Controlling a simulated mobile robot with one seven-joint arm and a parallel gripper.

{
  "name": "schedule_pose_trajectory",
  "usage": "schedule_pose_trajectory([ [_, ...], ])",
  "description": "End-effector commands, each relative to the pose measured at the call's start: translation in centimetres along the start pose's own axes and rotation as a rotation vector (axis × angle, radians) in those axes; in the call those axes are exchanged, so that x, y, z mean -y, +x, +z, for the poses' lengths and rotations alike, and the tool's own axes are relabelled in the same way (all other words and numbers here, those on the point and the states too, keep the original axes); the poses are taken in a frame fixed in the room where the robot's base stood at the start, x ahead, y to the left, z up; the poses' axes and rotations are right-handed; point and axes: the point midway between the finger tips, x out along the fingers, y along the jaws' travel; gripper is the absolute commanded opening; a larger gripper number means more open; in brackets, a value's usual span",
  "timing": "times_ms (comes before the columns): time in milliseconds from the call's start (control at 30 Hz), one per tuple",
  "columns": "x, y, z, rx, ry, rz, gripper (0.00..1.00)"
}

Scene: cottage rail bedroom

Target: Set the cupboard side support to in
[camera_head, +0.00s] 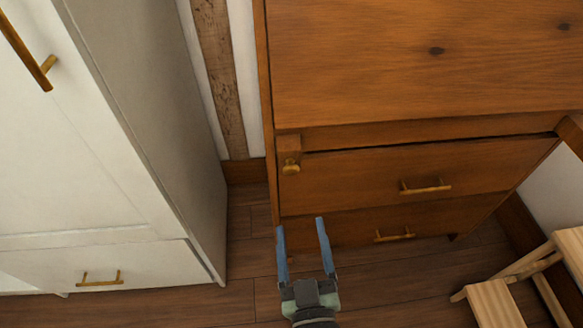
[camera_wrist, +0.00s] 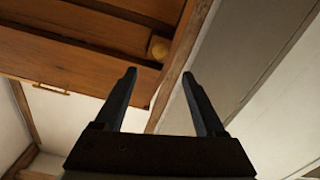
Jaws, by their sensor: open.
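The cupboard (camera_head: 410,60) is an orange-brown wooden piece with drawers in the middle and right of the head view. The block seems to stand out a little from the front; how far is hard to tell.
Two drawers with brass handles (camera_head: 426,187) sit to the right of the support. A white wardrobe (camera_head: 100,150) stands close on the left, with a narrow gap of floor between. A light wooden stool or chair (camera_head: 495,303) is at the lower right. Wooden floor (camera_head: 375,283) is free in front.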

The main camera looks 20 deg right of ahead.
Motion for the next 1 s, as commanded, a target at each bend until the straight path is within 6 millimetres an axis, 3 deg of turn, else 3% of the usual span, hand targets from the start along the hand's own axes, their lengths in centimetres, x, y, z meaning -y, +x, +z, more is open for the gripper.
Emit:
schedule_pose_trajectory([
  [600,-0.1,9.8,-0.1,-0.003,0.0,0.001,0.72],
  [800,0.0,11.7,0.0,0.0,0.0,0.001,0.72],
  [1000,0.0,12.2,0.0,-0.001,0.0,-0.001,0.72],
])
